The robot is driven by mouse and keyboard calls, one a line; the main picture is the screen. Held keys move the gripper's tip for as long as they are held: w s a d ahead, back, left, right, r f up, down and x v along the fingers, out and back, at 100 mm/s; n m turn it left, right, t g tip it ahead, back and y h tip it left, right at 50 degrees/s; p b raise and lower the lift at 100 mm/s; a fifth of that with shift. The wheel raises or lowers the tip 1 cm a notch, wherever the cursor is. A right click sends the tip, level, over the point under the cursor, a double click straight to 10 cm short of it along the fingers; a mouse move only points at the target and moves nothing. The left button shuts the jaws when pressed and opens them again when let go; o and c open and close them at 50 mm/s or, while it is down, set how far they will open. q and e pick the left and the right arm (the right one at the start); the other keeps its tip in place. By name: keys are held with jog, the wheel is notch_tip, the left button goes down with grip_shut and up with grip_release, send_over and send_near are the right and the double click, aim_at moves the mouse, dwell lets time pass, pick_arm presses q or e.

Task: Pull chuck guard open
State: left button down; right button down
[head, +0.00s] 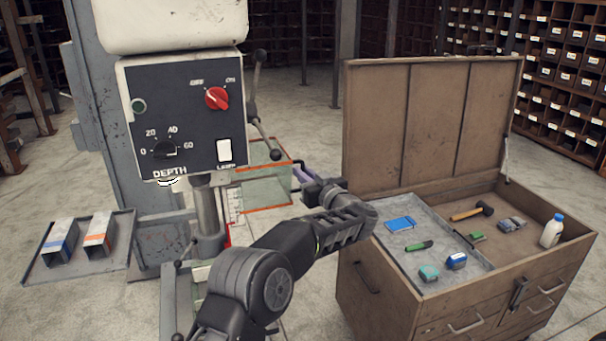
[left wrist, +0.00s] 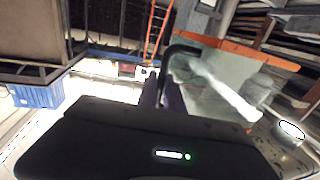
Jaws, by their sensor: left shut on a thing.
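The chuck guard (head: 264,188) is a clear greenish panel with orange edges, standing to the right of the drill press spindle below the control panel. In the left wrist view the guard (left wrist: 215,85) fills the upper right, with an orange top edge and a dark bent handle (left wrist: 183,49) at its near side. My left gripper (head: 303,176) is at the guard's right side, its fingers shut on the handle. In the left wrist view the fingers (left wrist: 166,92) meet the handle; the exact contact is partly hidden. My right gripper is not in view.
The drill press panel (head: 185,110) has a red switch and a depth dial. A feed lever (head: 256,75) rises above the guard. An open brown tool chest (head: 385,285) stands close right of my arm. A grey tray (head: 118,255) with metal pieces is at left.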

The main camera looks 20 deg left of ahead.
pick_arm(q)
jog(key=c, duration=1.8)
grip_release()
jog(key=shift+a, duration=0.2)
jog(key=shift+o, duration=0.2)
jog(key=shift+d, duration=0.1)
jog(key=b+v, duration=0.3)
jog(key=v, duration=0.4)
jog(key=shift+s+d, duration=0.2)
jog(key=shift+s, duration=0.1)
